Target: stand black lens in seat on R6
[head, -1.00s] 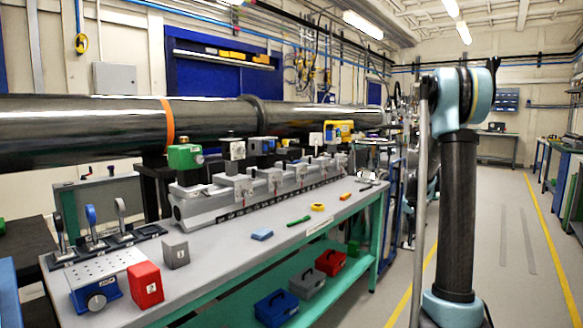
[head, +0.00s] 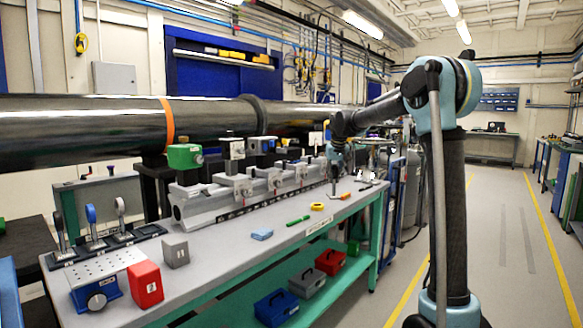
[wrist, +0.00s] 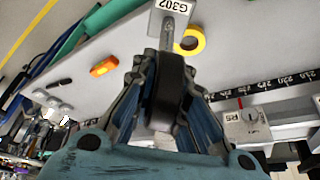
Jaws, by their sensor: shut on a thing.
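My gripper (wrist: 165,85) is shut on the black lens (wrist: 168,85), a dark disc seen nearly edge-on between the fingers in the wrist view. A grey stem runs from it to a grey plate (wrist: 176,14) marked G302. In the head view my gripper (head: 336,162) is above the far right end of the bench, beside the rail (head: 230,203); the lens is too small to make out there. A carrier that seems marked R5 (wrist: 246,128) shows at right in the wrist view. I cannot pick out R6 or its seat for sure.
On the bench (head: 228,260) lie a yellow ring (head: 317,206), a green tool (head: 298,220) and a blue block (head: 262,234). An orange item (wrist: 104,66) is near my gripper. Several carriers with upright parts stand along the rail. A large dark pipe (head: 80,125) runs behind.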

